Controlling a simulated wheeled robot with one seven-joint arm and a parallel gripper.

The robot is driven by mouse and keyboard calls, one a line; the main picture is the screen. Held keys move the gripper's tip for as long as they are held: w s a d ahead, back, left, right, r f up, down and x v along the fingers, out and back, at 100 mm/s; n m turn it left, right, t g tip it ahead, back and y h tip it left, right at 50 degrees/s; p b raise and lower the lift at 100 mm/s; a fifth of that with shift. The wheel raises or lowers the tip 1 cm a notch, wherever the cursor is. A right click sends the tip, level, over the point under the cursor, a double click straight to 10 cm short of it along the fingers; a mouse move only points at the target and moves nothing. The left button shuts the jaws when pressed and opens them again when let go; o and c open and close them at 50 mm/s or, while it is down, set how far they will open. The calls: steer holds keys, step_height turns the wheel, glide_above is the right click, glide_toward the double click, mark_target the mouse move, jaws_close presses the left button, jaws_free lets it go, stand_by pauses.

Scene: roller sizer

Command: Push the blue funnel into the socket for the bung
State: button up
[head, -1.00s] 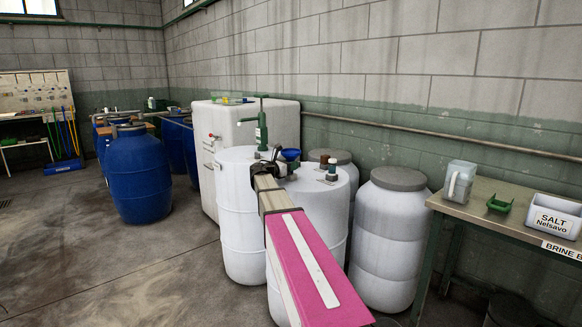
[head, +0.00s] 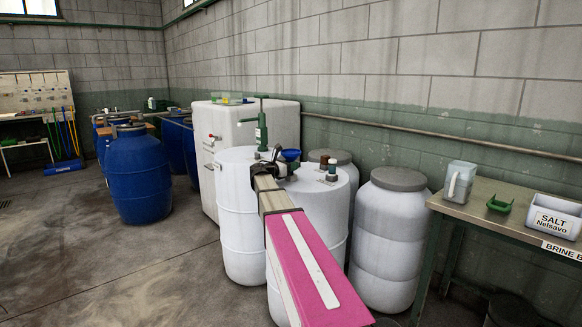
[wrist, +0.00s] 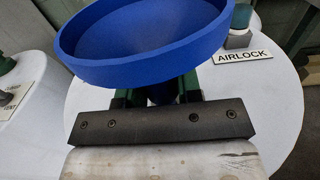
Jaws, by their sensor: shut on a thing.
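The blue funnel (head: 290,155) is above the top of the front right white drum (head: 322,199). In the wrist view its wide blue bowl (wrist: 145,40) fills the upper middle. My gripper (wrist: 158,94) is shut on the funnel below the bowl, with a green jaw on each side of it. In the head view my gripper (head: 275,160) is at the drum top, small and partly hidden by my arm. The bung socket and the funnel's spout tip are hidden, so I cannot tell whether the spout is in the socket.
A green hand pump (head: 262,122) rises from the neighbouring white drum (head: 237,215). A grey-lidded drum (head: 388,245) and a metal table (head: 480,205) stand to the right.

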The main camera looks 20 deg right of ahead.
steer(key=shift+f, duration=1.15)
steer(key=o, duration=1)
steer(key=shift+a, duration=0.1)
steer(key=v, duration=1)
steer(key=shift+s+a, duration=0.15)
steer(key=shift+a, duration=0.15)
